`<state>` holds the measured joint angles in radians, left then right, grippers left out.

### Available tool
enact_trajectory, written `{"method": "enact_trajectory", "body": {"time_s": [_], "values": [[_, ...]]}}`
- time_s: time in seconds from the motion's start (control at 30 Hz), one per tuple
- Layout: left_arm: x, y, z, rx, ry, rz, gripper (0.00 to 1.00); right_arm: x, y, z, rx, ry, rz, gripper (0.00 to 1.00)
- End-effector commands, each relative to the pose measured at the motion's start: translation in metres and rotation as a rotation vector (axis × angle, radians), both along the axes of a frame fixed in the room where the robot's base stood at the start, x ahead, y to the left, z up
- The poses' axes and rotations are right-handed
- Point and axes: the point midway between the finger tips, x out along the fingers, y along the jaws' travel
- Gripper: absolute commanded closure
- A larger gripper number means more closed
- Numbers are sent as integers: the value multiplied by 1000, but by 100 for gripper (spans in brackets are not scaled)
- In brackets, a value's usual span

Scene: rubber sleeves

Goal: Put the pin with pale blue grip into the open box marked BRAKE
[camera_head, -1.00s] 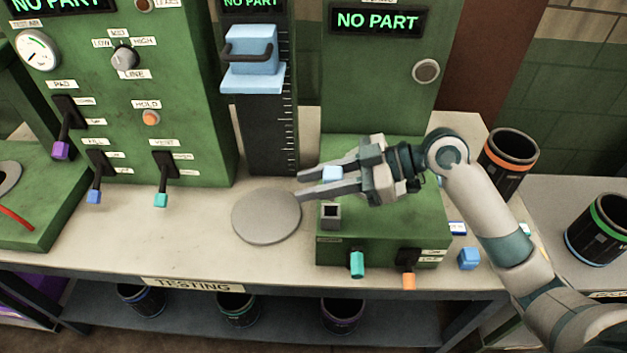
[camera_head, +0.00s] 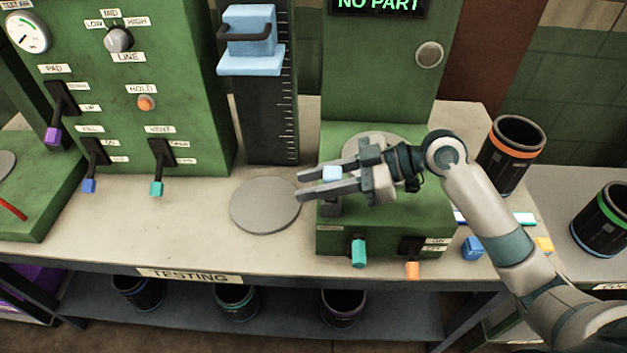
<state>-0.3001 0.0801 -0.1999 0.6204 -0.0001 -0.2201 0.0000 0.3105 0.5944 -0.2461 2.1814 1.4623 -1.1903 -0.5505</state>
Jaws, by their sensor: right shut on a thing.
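My right gripper (camera_head: 304,186) reaches in from the right, above the low green bench unit (camera_head: 420,225). It is shut on a small part with a pale blue grip (camera_head: 333,172), which sits between its fingers. The rest of that part is hidden. A small dark square socket (camera_head: 331,208) on the unit is partly covered by the gripper; I cannot tell whether the part touches it. I see no box with a readable BRAKE mark. My left gripper is not in view.
A grey disc (camera_head: 265,205) lies left of the gripper. Teal (camera_head: 358,252) and orange (camera_head: 412,270) levers stick out in front of the unit. A blue block (camera_head: 472,248) lies right of it. Black bins (camera_head: 512,160) (camera_head: 603,225) stand at the right.

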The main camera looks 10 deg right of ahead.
Motion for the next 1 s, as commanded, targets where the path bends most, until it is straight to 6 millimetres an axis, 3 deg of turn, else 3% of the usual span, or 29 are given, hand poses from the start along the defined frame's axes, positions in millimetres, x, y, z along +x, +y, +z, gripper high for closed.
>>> {"method": "enact_trajectory", "body": {"time_s": [0.5,1.0], "values": [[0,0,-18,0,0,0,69,0,0,-22,0,0,0,95],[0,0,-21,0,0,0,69,0,0,-26,0,-1,0,95]]}}
